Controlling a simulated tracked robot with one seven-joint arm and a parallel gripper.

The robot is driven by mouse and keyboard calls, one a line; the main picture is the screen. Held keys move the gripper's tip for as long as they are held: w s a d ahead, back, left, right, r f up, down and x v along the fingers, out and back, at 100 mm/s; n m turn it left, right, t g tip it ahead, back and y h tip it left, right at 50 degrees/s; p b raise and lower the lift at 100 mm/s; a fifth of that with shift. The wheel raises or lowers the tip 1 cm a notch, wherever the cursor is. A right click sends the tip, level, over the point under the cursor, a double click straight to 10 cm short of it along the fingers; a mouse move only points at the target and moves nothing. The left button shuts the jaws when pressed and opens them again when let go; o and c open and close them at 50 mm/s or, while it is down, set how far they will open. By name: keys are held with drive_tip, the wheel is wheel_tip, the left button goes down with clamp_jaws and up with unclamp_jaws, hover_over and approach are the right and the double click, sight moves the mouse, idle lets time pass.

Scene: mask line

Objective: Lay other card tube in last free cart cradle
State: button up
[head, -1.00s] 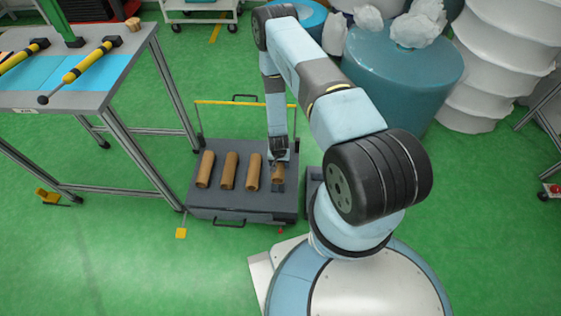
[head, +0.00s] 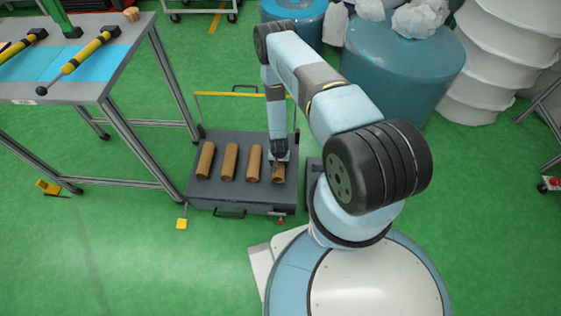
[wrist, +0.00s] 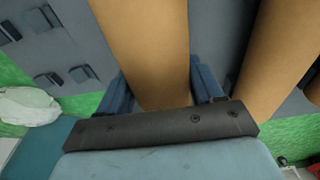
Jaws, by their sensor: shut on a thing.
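My gripper (head: 279,160) points down over the right end of the grey cart (head: 240,201) and is shut on a brown card tube (head: 278,174). In the wrist view this tube (wrist: 146,45) lies between the two blue-grey fingers. In the head view it is roughly in line with three other brown tubes lying side by side to its left, the nearest being the neighbouring tube (head: 253,164). That neighbour also shows at the right of the wrist view (wrist: 285,55), apart from the held tube. I cannot tell whether the held tube touches its cradle, as its underside is hidden.
Several small dark blocks (wrist: 48,78) stand on the grey surface left of the held tube in the wrist view. A workbench (head: 75,85) stands left of the cart, and a large teal drum (head: 405,75) stands behind right.

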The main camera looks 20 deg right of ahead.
drive_tip(key=shift+f, duration=0.3)
drive_tip(key=shift+f, duration=0.4)
idle(0.6)
drive_tip(key=o, duration=1.1)
drive_tip(key=shift+o, duration=0.2)
drive_tip(key=r, duration=0.4)
drive_tip(key=s+r, duration=0.1)
drive_tip(key=r, duration=0.8)
drive_tip(key=shift+s+a+r, duration=0.25)
drive_tip(key=shift+a+r, duration=0.05)
drive_tip(key=shift+a, duration=0.05)
